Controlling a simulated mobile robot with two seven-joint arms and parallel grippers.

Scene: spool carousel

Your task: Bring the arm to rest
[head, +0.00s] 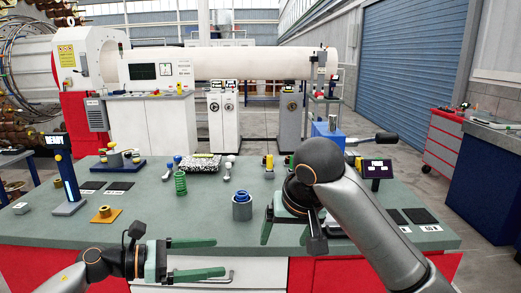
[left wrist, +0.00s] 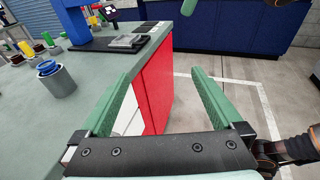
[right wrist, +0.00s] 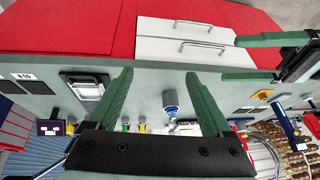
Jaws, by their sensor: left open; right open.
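My left gripper (head: 222,257) is open and empty, low in front of the bench's front edge, with its fingers pointing right. In the left wrist view its two green fingers (left wrist: 163,75) stand wide apart, with the bench's red side panel and the floor behind them. My right gripper (head: 288,236) is open over the front middle of the bench, fingers pointing down, partly hidden by my right arm. In the right wrist view nothing is between its fingers (right wrist: 158,76). A grey cup with a blue top (head: 242,208) stands on the bench left of my right gripper and apart from it.
The grey-green bench (head: 150,225) holds a blue stand (head: 66,182), an orange plate with a spool (head: 104,215), a green coil (head: 180,184), a speckled block (head: 200,164) and a small screen (head: 377,169). The bench's front left is fairly clear.

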